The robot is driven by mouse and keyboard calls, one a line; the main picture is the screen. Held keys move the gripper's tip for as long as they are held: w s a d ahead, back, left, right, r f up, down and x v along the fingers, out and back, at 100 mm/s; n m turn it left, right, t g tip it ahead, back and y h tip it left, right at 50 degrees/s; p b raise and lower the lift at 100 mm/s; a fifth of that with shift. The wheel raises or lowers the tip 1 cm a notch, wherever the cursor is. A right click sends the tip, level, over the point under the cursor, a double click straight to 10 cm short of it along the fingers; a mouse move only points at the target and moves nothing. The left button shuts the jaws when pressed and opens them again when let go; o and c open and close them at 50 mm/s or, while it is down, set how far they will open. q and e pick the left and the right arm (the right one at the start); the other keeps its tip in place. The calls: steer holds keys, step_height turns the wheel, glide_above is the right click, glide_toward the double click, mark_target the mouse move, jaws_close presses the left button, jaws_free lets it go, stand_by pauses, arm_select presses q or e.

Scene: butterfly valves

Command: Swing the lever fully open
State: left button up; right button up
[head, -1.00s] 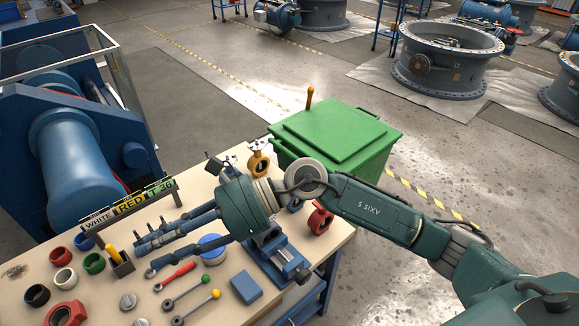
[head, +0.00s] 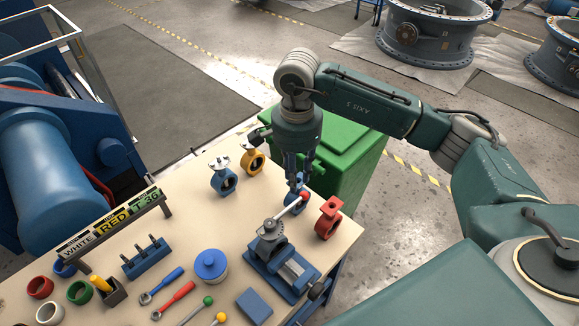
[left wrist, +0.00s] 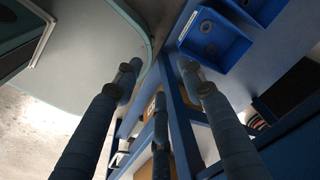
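A grey valve (head: 270,238) is clamped in the blue vise (head: 284,272) near the table's right side. Its pale lever (head: 288,210) slants up and right to a red knob (head: 305,196).
A red valve (head: 328,218) stands close right of the knob. A green bin (head: 350,160) is beyond the table edge. Tools and a blue round lid (head: 211,265) lie left of the vise.

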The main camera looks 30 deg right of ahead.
mark_target(296, 201)
arm_select(q)
steer(key=s+f+g+b, duration=0.1)
steer(key=s+f, duration=0.1)
steer(key=s, duration=0.6)
arm_select(e)
steer(key=f, duration=0.3)
steer(key=f+b, duration=0.1)
steer(key=shift+s+a+f, duration=0.1)
steer(key=shift+s+f, duration=0.05)
steer(key=shift+s, duration=0.1)
step_height(296, 201, down, 3)
steer(key=b, duration=0.2)
steer(key=shift+b, duration=0.4)
steer(key=shift+f+b, duration=0.65)
steer(key=shift+r, duration=0.1)
jaws_close()
arm_select(q)
steer(key=w+f, duration=0.4)
steer(key=shift+f+t, duration=0.2)
steer(key=shift+t, duration=0.1)
